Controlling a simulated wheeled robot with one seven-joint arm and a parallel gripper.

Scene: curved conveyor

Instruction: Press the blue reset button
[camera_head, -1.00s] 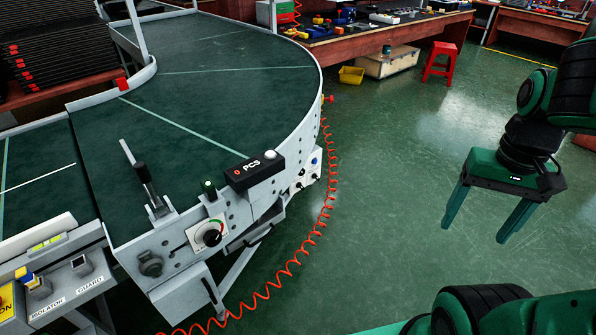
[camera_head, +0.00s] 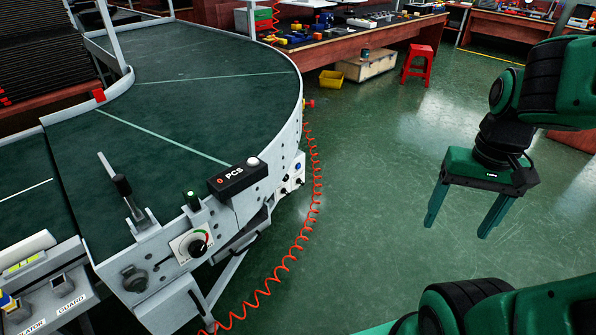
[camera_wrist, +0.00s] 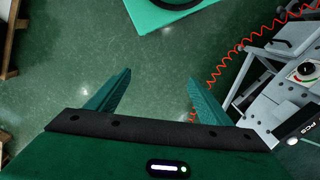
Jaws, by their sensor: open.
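A small blue button (camera_head: 298,166) shows on a white control box (camera_head: 291,178) fixed to the outer side of the curved conveyor (camera_head: 200,95). It is tiny in the head view, and its label cannot be read. My gripper (camera_head: 457,230) is open and empty, pointing down over bare floor to the right of the conveyor, well apart from the button. In the wrist view, the spread fingers of my gripper (camera_wrist: 160,78) have only floor between them. I cannot make out the blue button in that view.
A black PCS counter (camera_head: 238,178), a dial (camera_head: 197,247) and a lever (camera_head: 124,190) sit along the conveyor's near edge. A coiled red cable (camera_head: 312,205) hangs beside it to the floor. A red stool (camera_head: 418,65) and yellow bin (camera_head: 331,80) stand behind. The floor between is clear.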

